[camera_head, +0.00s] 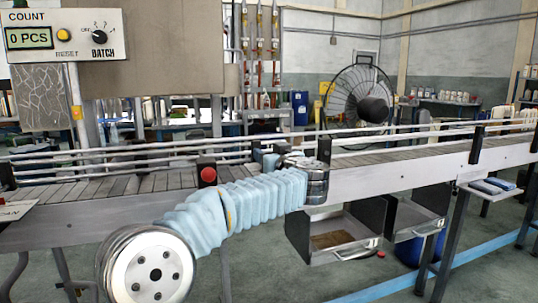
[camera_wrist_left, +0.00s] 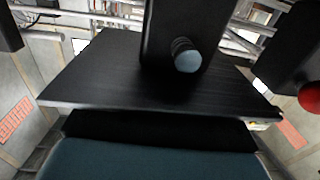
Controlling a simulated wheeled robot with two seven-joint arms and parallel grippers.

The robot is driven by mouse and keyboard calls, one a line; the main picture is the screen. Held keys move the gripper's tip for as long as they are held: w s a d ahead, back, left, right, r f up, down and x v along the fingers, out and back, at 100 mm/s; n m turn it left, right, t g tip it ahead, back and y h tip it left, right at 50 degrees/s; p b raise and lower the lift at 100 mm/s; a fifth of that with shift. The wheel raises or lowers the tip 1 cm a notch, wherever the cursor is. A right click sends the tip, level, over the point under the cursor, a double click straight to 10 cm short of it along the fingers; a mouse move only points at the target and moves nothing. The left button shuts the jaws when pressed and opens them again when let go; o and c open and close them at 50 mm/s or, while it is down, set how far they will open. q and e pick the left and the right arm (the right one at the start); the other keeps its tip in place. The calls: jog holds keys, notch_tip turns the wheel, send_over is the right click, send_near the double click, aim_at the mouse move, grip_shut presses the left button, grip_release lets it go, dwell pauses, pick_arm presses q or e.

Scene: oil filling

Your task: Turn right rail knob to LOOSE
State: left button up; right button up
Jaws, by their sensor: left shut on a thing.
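A red rail knob (camera_head: 208,175) faces me on a black post at the conveyor's near edge. A red knob (camera_wrist_left: 311,96) also shows at the right edge of the left wrist view. No LOOSE marking is readable. My left gripper (camera_head: 266,159) is between that knob and another black post (camera_head: 324,150), partly hidden by its own wrist. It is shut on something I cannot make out. My right gripper is out of view.
The conveyor (camera_head: 380,178) with silver rails runs across the view. Open metal drawers (camera_head: 335,238) hang below it, right of my left arm. A control panel (camera_head: 66,37) with "0 PCS" is at the upper left. A large fan (camera_head: 360,98) stands behind.

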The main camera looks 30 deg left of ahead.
pick_arm(q)
jog(key=n+g+y, duration=0.1)
jog(key=n+g, duration=0.1)
jog(key=g, duration=0.1)
jog(key=n+g+y, duration=0.2)
jog(key=g, duration=0.1)
jog(key=shift+w+d+f+n, duration=0.1)
jog(key=shift+n, duration=0.2)
jog(key=shift+n+g+y, duration=0.3)
jog(key=shift+n+g, duration=1.1)
jog(key=shift+g, duration=1)
jog(key=shift+n+g, duration=0.5)
jog(key=shift+g, duration=0.3)
jog(key=o, duration=0.9)
